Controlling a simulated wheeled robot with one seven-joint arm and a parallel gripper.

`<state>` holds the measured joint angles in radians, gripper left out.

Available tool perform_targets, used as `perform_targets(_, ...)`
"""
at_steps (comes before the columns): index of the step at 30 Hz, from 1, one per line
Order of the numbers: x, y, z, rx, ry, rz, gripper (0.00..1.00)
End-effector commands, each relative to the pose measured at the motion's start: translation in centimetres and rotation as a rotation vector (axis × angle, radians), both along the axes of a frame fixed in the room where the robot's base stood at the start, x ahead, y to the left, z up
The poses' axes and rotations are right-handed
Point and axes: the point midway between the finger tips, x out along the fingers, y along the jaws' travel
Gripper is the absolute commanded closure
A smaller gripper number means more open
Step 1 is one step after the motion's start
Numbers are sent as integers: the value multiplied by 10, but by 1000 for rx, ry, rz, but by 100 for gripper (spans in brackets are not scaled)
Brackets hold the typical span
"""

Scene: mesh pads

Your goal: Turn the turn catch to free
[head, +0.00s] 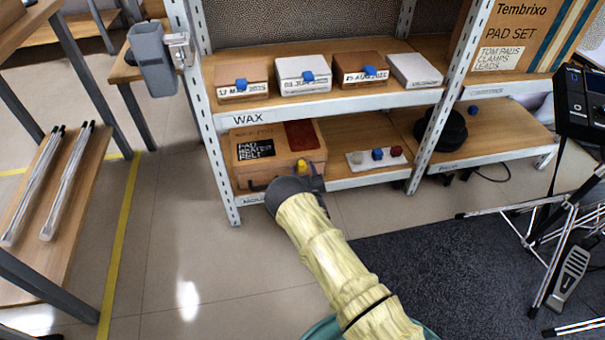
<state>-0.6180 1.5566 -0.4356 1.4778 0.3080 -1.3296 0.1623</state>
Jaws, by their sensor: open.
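A brown case (265,165) with a black label and a dark red patch sits on the lower left shelf. A small yellow piece (301,166) shows at its front right, apparently the turn catch. Its exact shape and angle are too small to tell. My gripper (312,180), dark grey at the end of my pale-sleeved arm, is open right in front of the case, at its lower right corner by the yellow piece. I cannot tell whether it touches the catch. My wrist hides part of the case's lower front.
The upper shelf (300,108), labelled WAX, holds several boxes with blue clips. Right of the case lies a white strip (358,160) with small coloured knobs. A metal shelf post (208,150) stands at the left. Drum stands and a pedal (568,275) are at the right.

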Motion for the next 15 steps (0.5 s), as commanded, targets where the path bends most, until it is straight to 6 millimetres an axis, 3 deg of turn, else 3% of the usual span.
perform_targets(11,6,2,1,0,1,0,50)
perform_targets(15,6,2,0,0,1,0,77)
